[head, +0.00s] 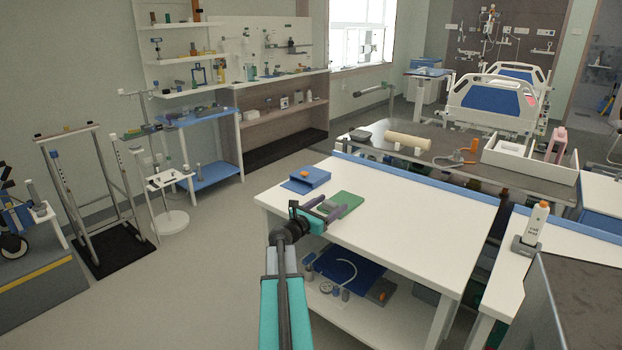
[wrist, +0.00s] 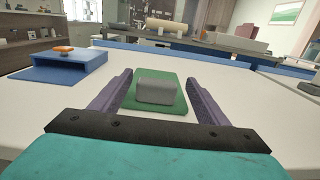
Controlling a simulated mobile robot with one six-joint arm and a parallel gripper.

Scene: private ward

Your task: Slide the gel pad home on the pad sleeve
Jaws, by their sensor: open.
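The gel pad looks to be the flat green pad (head: 351,199) with a grey block on top, lying on the white table (head: 410,205). It also shows in the wrist view (wrist: 170,107), its grey block (wrist: 156,91) in the middle. The pad sleeve looks to be the blue open-fronted box (head: 314,177) with an orange piece on top, to the left and apart from the pad; it is also in the wrist view (wrist: 72,73). My gripper (head: 330,209) is open and empty. In the wrist view its purple fingers (wrist: 157,78) lie either side of the grey block, with green showing between.
A blue raised strip (head: 420,180) runs along the table's far edge. Beyond it a dark-topped bench (head: 440,155) bears a beige roll and a white tray. The white table is bare to the right of the pad. A lower shelf (head: 375,325) holds several small items.

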